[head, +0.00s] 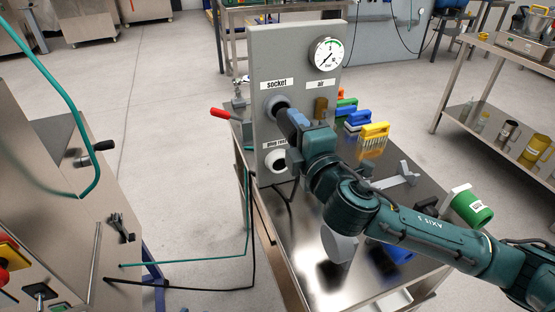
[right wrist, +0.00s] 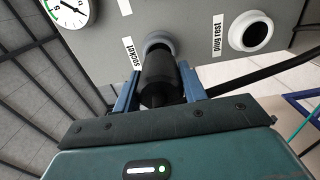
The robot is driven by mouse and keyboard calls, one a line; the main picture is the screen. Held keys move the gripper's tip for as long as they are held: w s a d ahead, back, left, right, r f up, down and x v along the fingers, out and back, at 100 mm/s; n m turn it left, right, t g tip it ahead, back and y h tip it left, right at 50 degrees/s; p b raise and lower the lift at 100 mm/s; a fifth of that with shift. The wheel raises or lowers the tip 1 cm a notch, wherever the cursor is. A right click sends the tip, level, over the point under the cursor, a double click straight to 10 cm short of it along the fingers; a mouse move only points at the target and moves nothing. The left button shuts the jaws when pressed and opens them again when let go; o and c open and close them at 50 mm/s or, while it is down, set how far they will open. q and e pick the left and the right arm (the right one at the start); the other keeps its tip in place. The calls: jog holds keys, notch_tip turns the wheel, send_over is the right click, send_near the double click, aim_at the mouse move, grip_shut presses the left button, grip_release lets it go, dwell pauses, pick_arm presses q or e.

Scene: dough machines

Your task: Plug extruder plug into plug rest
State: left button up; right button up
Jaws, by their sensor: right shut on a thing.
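A grey panel (head: 267,65) stands upright on the metal table. The black extruder plug (right wrist: 158,75) sits at the ring under the "socket" label (head: 277,84). My right gripper (right wrist: 157,88) is shut on the plug, with a blue finger on each side. Whether the plug's tip is inside the socket (right wrist: 158,40) or just in front of it, I cannot tell. The plug rest (head: 275,160) is a white ring lower on the panel. It also shows in the right wrist view (right wrist: 251,33), with a dark, empty opening. My left gripper is not in view.
A pressure gauge (head: 326,54) and an "air" label are on the panel. A red-handled valve (head: 219,113) sticks out at its left. A black cable and green hose hang beside the table.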

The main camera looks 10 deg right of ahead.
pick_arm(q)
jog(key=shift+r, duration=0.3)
pick_arm(e)
jog(key=s+d, duration=0.1)
jog(key=s, duration=0.5)
jog(key=shift+d, duration=0.15)
pick_arm(q)
jog(key=shift+p, duration=0.3)
pick_arm(e)
jog(key=shift+s, duration=0.1)
